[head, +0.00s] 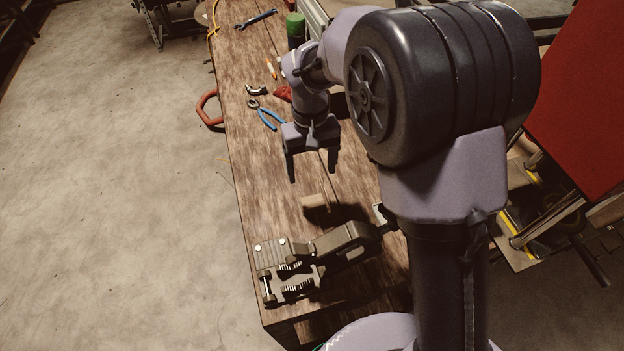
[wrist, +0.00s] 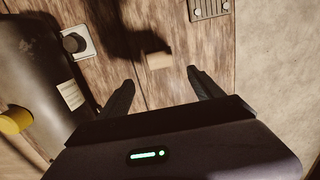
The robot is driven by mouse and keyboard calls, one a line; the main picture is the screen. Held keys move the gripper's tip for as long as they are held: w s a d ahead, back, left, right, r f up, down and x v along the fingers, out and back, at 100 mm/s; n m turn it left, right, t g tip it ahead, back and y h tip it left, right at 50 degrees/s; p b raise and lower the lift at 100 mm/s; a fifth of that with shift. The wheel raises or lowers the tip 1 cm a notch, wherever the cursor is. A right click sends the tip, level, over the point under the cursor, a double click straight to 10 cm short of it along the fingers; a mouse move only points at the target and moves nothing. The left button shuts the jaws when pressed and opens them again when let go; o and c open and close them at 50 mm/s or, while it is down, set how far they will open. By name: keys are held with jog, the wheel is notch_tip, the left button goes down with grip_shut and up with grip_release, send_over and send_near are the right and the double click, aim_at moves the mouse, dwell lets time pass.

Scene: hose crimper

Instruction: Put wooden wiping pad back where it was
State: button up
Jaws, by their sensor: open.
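The wooden wiping pad looks to be the small pale wooden block (head: 314,201) lying on the workbench, just short of the clamp-like metal tool. In the wrist view the block (wrist: 159,61) lies ahead of the fingertips, roughly midway between them. My gripper (head: 312,176) points down above the bench, open and empty, on the far side of the block. In the wrist view its two dark fingers (wrist: 160,77) are spread apart, with nothing between them. The block seems apart from the fingers.
The wooden workbench (head: 280,175) carries a heavy metal tool (head: 345,240) at the near end. Blue-handled pliers (head: 268,118), a red item (head: 284,94) and a green cylinder (head: 295,27) lie behind my gripper. A dark cylinder (wrist: 38,75) stands left in the wrist view.

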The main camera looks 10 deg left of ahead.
jog(key=s+d+r+m+t+y, duration=0.1)
jog(key=s+d+r+m, duration=0.15)
jog(key=d+r, duration=0.35)
jog(key=s+d+r+m+t+y, duration=0.1)
jog(key=s+d+r+m, duration=0.15)
jog(key=r, duration=0.55)
jog(key=s+d+r+t, duration=0.1)
jog(key=s+d, duration=0.1)
jog(key=s+d+r+m+t, duration=0.1)
jog(key=s+d, duration=0.1)
jog(key=s, duration=0.1)
jog(key=s+d+r+m, duration=0.1)
jog(key=s+d+r, duration=0.1)
jog(key=s+d, duration=0.1)
jog(key=shift+s+t, duration=0.25)
jog(key=shift+t, duration=0.15)
jog(key=s+m, duration=0.1)
jog(key=s+d+t, duration=0.1)
jog(key=s, duration=0.1)
jog(key=s+d+m, duration=0.1)
jog(key=s, duration=0.1)
jog(key=shift+s+f+m+t, duration=0.1)
jog(key=shift+f+m+t, duration=0.2)
jog(key=shift+t, duration=0.1)
jog(key=shift+a, duration=0.1)
